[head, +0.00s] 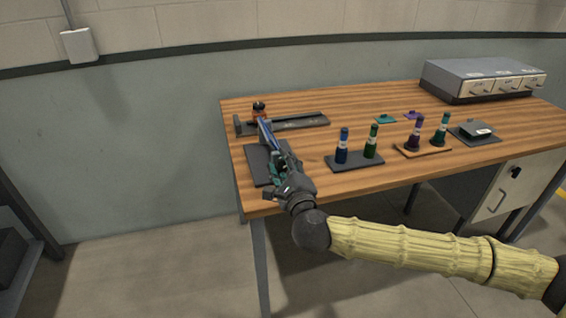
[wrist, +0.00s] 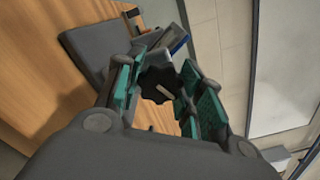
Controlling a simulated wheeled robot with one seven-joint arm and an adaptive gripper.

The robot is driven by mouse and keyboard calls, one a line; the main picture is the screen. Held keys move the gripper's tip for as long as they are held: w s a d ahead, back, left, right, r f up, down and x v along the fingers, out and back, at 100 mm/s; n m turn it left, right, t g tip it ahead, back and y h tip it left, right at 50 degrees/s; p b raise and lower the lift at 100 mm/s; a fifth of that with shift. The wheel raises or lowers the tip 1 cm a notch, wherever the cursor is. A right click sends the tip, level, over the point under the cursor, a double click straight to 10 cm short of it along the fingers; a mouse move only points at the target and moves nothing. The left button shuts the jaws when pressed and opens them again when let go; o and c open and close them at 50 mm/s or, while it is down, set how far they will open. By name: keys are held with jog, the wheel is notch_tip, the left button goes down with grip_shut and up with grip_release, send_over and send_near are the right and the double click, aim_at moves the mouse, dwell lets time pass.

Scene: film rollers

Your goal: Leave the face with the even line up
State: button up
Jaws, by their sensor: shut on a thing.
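My gripper (head: 272,165) is over the dark mat (head: 256,163) at the left end of the wooden table. In the wrist view its teal-padded fingers (wrist: 160,88) are closed around a dark lobed knob (wrist: 157,84). A long blue-and-silver piece (wrist: 178,44) shows beyond the knob; it also shows in the head view (head: 265,132), slanting up and left from the gripper. My fingers hide where the two meet. I cannot make out a line on any face. A grey plate (head: 481,129) with a pale top lies on a dark pad at the right.
A dark rail (head: 300,122) with a red-and-black part (head: 259,108) lies behind my gripper. Blue (head: 342,150) and green (head: 371,145) bottles share a dark tray. Purple (head: 415,135) and green (head: 440,132) ones stand to their right. A grey drawer unit (head: 480,75) is at the back right.

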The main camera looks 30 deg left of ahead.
jog(key=n+p, duration=0.2)
jog(key=n, duration=0.4)
jog(key=shift+r, duration=0.1)
jog(key=n+p, duration=0.1)
jog(key=n, duration=0.5)
dwell(0.6)
jog(key=o, duration=1)
jog(key=v, duration=1.2)
jog(key=shift+s, duration=0.1)
